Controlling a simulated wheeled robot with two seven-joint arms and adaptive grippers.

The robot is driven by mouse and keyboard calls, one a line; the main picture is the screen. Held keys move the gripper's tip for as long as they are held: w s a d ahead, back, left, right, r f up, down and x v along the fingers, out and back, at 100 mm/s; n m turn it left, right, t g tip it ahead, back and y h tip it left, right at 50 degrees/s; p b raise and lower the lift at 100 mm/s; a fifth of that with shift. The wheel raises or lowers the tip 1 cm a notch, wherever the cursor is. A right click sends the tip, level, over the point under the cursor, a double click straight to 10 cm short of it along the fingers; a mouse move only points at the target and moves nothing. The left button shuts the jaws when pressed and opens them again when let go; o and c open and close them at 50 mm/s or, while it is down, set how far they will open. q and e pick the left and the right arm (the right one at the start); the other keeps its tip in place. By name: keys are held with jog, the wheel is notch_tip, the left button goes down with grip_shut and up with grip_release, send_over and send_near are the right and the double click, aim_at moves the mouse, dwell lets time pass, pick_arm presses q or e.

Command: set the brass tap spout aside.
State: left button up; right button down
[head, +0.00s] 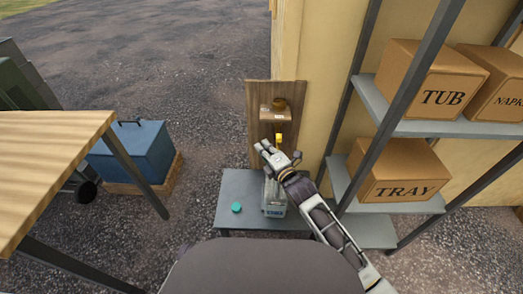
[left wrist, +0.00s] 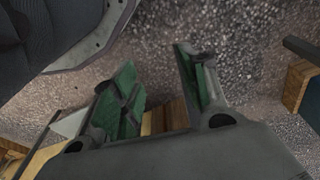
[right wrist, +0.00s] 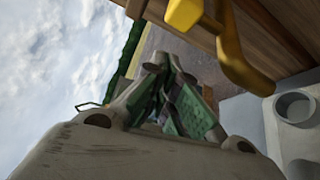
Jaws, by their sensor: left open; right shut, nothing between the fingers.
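A small wooden shelf on an upright board (head: 257,125) bears a round brownish-brass piece (head: 279,103). A bright yellow bent piece (head: 279,139) hangs below the shelf; it shows large in the right wrist view (right wrist: 235,55). I cannot tell for sure which of these is the brass tap spout. My right gripper (head: 266,149) is shut and empty, just below and left of the yellow piece, apart from it. Its closed fingers (right wrist: 168,85) show in the right wrist view. My left gripper (left wrist: 160,85) is open and empty above gravel, out of the head view.
A grey table (head: 232,187) below the board bears a teal disc (head: 236,208) and a clear-and-grey container (head: 274,207), partly behind my right arm. Metal shelving with boxes (head: 403,172) stands right. A wooden-topped table (head: 55,150) and a blue chest (head: 135,150) stand left.

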aim_at(278, 141)
pick_arm(q)
jog(key=shift+s+r, duration=0.1)
jog(key=shift+r, duration=0.3)
pick_arm(e)
jog(key=d, duration=0.2)
jog(key=shift+w+d+r, duration=0.25)
jog(key=shift+d+r, duration=0.05)
pick_arm(q)
jog(key=shift+s+f, duration=0.1)
pick_arm(e)
jog(key=shift+d, duration=0.1)
pick_arm(q)
jog(key=shift+w+f, duration=0.2)
jog(key=shift+f, duration=0.7)
pick_arm(e)
jog(key=shift+s+d, duration=0.1)
jog(key=shift+d, duration=0.1)
pick_arm(q)
jog(key=shift+f, duration=0.1)
